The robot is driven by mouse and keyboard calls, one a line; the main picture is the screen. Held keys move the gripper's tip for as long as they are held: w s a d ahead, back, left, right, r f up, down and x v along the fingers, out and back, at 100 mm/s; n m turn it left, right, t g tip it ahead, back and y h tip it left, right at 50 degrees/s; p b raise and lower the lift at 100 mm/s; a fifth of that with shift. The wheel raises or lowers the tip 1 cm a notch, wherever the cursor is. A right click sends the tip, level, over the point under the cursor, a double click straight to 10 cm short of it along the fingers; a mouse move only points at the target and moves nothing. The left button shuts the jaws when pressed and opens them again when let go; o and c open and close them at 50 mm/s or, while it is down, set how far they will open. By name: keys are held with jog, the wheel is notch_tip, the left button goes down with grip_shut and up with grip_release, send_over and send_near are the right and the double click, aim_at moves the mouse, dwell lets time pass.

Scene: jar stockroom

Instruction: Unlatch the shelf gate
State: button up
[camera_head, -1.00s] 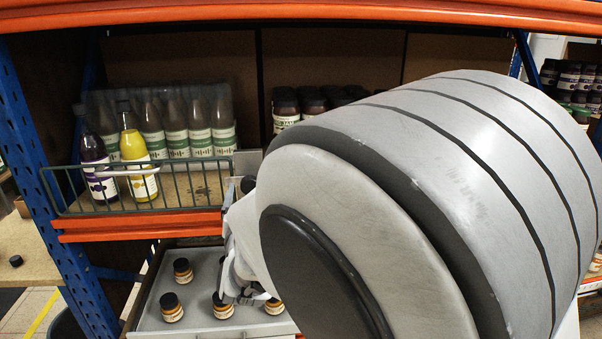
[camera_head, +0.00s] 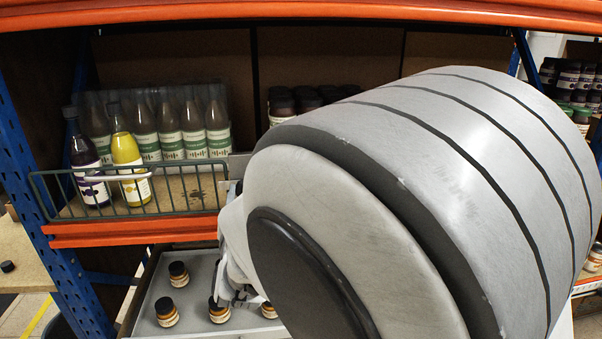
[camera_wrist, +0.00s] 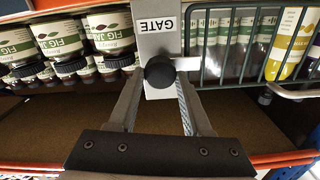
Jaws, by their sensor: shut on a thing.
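The shelf gate is a green wire gate (camera_head: 130,211) with a pale handle (camera_head: 118,176), standing across the front of the left bay. It also shows at the upper right of the wrist view (camera_wrist: 232,88). At its end is a grey metal plate (camera_wrist: 155,46) with a "GATE" label (camera_wrist: 155,25), upside down in the wrist view. A round black knob (camera_wrist: 160,72) sits on the plate. My gripper (camera_wrist: 160,82) is shut on the knob, one finger on each side. In the head view my arm hides the gripper and knob.
Behind the gate stand a purple bottle (camera_head: 87,160), a yellow bottle (camera_head: 128,160) and several green-labelled bottles (camera_head: 194,130). Dark jars (camera_head: 281,102) stand in the adjoining bay. Below, a grey tray (camera_head: 190,292) holds several small jars. A blue upright (camera_head: 45,200) bounds the left.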

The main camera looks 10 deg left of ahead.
grip_shut()
jog(key=shift+n, duration=0.3)
jog(key=n+p, duration=0.9)
jog(key=n, duration=0.8)
jog(key=shift+a+p, duration=0.2)
jog(key=shift+p, duration=0.15)
jog(key=shift+n, duration=0.3)
